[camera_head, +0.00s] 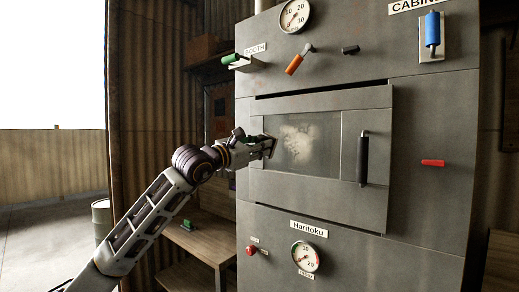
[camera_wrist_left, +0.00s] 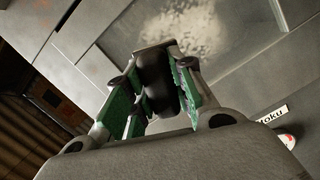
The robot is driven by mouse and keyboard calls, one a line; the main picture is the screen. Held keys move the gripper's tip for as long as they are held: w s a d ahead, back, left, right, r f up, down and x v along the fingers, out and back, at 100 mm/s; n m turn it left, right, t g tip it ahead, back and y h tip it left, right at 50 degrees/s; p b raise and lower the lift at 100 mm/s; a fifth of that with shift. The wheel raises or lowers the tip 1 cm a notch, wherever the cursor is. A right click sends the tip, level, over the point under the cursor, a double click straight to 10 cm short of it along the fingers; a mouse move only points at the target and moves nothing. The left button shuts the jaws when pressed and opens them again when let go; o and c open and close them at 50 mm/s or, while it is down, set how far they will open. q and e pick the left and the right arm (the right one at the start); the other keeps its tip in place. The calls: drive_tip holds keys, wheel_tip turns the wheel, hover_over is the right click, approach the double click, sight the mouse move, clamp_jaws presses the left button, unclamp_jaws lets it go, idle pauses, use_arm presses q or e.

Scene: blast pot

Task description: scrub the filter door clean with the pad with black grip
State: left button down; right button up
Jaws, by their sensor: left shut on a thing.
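The filter door (camera_head: 350,180) is a grey framed panel on the front of the cabinet, with a dark window (camera_head: 325,160) and a black vertical handle (camera_head: 362,158). A pale dusty smudge (camera_head: 297,142) covers part of the window, and it also shows in the left wrist view (camera_wrist_left: 185,30). My left gripper (camera_head: 268,147) is at the window's left edge, beside the smudge. It is shut on a pad with a black grip (camera_wrist_left: 155,80), seen between the green-lined fingers. The pad's scrubbing face is hidden, so contact is unclear. My right gripper is not in view.
The cabinet carries gauges (camera_head: 295,15), a blue-handled switch (camera_head: 432,30), an orange lever (camera_head: 294,64) and a red handle (camera_head: 433,163). A wooden table (camera_head: 205,238) at lower left holds a green-handled item (camera_head: 187,225). A barrel (camera_head: 101,215) stands left.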

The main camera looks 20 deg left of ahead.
use_arm(q)
drive_tip(key=shift+w+d, duration=0.15)
drive_tip(key=shift+w, duration=0.2)
drive_tip(key=shift+p+x, duration=0.6)
drive_tip(key=shift+x, duration=0.7)
drive_tip(key=shift+w+d+f, duration=0.15)
drive_tip(key=shift+w+d, duration=0.05)
drive_tip(key=shift+w, duration=0.6)
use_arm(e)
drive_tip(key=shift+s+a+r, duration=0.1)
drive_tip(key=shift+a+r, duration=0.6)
use_arm(q)
drive_tip(key=c, duration=1.8)
unclamp_jaws()
clamp_jaws()
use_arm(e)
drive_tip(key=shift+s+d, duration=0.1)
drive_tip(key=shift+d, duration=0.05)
